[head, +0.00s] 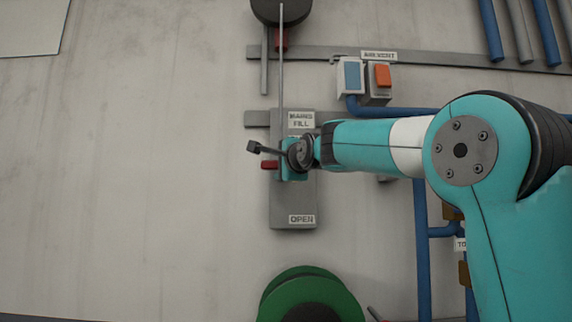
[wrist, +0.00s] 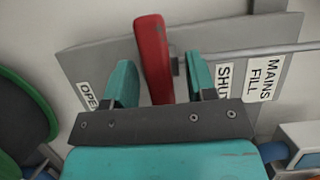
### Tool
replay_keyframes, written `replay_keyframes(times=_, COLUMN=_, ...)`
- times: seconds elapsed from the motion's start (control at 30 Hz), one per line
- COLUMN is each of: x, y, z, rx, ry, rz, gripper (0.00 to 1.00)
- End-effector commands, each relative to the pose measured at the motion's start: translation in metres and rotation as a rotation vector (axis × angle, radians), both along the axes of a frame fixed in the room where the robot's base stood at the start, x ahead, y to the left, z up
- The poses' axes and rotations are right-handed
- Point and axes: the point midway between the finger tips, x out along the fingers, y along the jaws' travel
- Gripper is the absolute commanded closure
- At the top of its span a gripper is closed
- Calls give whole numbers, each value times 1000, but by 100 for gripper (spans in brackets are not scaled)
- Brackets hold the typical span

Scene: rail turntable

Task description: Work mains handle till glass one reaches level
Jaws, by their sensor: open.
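The mains handle is a red lever (wrist: 153,55) on a grey plate labelled MAINS FILL, SHUT and OPEN. In the head view its red end (head: 269,165) shows just left of my gripper, and the plate (head: 293,206) hangs on the wall. In the wrist view my gripper (wrist: 160,82) is open, with one teal finger on each side of the red lever. Gaps show between the lever and both fingers. In the head view my gripper (head: 284,166) is at the middle of the plate and hides part of it. No sight glass can be made out.
A blue switch (head: 352,76) and an orange switch (head: 383,75) sit under an AIR VENT label, above right of the plate. A green wheel (head: 312,296) is below. Blue pipes (head: 423,250) run at the right.

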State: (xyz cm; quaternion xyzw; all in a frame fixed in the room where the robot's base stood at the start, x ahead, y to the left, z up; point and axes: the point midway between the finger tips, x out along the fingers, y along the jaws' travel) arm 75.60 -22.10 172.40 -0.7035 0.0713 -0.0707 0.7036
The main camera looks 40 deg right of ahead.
Motion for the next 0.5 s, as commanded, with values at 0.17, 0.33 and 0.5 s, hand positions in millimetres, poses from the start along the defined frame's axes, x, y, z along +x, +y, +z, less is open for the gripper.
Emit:
replay_keyframes(times=0.17, x=-20, y=4, z=-3, rx=-1, ry=-5, rz=-1, gripper=49)
replay_keyframes(times=0.33, x=-61, y=12, z=-6, rx=-2, ry=-6, rz=0, gripper=49)
replay_keyframes(times=0.5, x=-105, y=21, z=-6, rx=-2, ry=-6, rz=-1, gripper=49)
